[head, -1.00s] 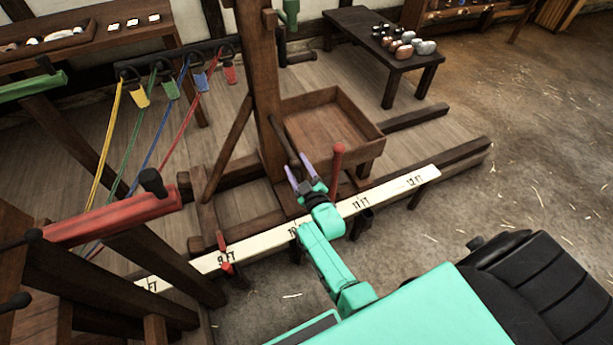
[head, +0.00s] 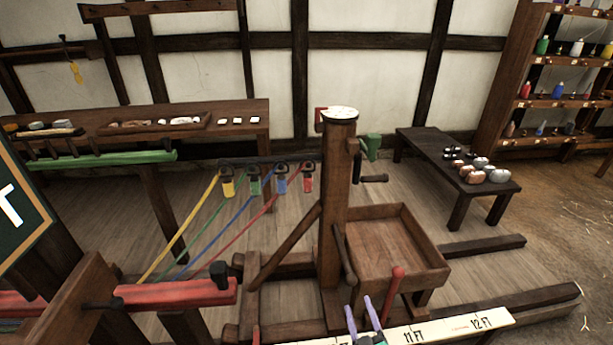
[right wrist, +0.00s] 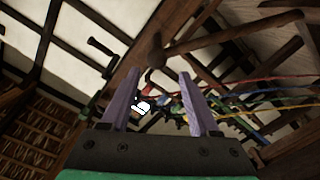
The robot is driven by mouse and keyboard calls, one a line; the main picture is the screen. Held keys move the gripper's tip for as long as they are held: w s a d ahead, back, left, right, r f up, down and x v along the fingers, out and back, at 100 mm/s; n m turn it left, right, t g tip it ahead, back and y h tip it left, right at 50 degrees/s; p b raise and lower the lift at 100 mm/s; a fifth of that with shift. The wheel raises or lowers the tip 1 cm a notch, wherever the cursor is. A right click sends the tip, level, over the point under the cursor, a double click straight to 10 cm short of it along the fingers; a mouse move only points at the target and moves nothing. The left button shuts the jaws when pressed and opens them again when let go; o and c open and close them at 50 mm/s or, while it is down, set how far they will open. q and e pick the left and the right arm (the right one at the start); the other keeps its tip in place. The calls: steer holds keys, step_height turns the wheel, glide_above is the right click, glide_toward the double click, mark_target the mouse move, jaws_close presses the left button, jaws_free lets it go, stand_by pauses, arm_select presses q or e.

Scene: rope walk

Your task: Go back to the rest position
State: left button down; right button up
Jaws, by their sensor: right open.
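My right gripper (head: 364,318) shows at the bottom of the head view, its two purple fingers pointing up in front of the wooden post (head: 335,215). In the right wrist view the fingers (right wrist: 160,103) stand apart with nothing between them. The gripper is beside a red-topped lever (head: 393,288) and near the cream measuring board (head: 440,330). Most of the right arm is below the picture. My left gripper does not show in either view.
A wooden tray (head: 441,268) is fixed beside the post. Yellow, green, blue and red ropes (head: 235,230) run from the hooks to the lower left. A dark bench (head: 428,157) with several weights stands behind. Red (head: 180,293) and green (head: 110,158) rails are at left.

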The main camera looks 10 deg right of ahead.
steer(key=s+a+f+m+g+y, duration=0.1)
steer(key=s+f+g, duration=0.3)
steer(key=s+f, duration=0.45)
steer(key=s+f+m+g+y, duration=0.1)
steer(key=s+f+g, duration=0.35)
steer(key=f, duration=0.75)
steer(key=s+d+f+g, duration=0.2)
steer(key=s+f, duration=0.1)
steer(key=s, duration=0.4)
steer(key=s+d+f+m+g+h, duration=0.1)
steer(key=s+d+f+g, duration=0.1)
steer(key=s, duration=0.6)
steer(key=s+d+f+m+g, duration=0.1)
steer(key=s+f+g, duration=0.3)
steer(key=s, duration=0.4)
steer(key=shift+s+d+f+h, duration=0.25)
steer(key=shift+d+h, duration=0.05)
steer(key=shift+d, duration=0.35)
steer(key=shift+w, duration=0.1)
